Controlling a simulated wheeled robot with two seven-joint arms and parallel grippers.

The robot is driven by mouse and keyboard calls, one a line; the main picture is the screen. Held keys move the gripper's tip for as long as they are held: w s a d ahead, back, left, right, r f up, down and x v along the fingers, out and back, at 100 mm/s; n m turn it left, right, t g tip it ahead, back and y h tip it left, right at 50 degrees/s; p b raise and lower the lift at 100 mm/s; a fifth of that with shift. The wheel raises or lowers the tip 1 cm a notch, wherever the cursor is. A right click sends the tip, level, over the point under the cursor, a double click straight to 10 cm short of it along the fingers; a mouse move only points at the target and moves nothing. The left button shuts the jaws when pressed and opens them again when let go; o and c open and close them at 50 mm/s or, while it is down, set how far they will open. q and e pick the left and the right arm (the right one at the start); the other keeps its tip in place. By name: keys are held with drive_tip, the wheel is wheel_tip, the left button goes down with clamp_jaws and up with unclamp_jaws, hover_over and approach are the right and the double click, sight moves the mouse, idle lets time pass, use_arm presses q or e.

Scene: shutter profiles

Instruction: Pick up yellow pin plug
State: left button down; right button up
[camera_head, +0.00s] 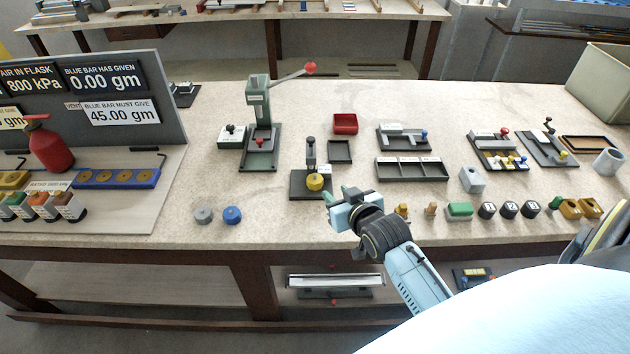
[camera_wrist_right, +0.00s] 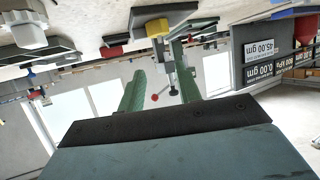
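A small yellow plug-like piece (camera_head: 403,210) stands near the table's front edge, just right of my right gripper; it looks like the yellow pin plug, but it is too small to be sure. A tan piece (camera_head: 431,209) of similar size stands to its right. My right gripper (camera_head: 337,191) is open and empty above the front of the table, its green fingers pointing away from me. The right wrist view also shows the fingers apart with nothing between them (camera_wrist_right: 158,62). My left gripper is not in view.
A yellow cylinder (camera_head: 315,183) sits on a dark stand just beyond my right gripper. Grey and blue knobs (camera_head: 232,215) are to the left. A lever press (camera_head: 258,125) stands behind.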

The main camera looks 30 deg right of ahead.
sight(315, 176)
drive_tip(key=b+x, duration=0.1)
drive_tip(key=x, duration=1.1)
drive_tip(key=shift+a+f, duration=0.1)
drive_tip(key=shift+f, duration=0.05)
clamp_jaws()
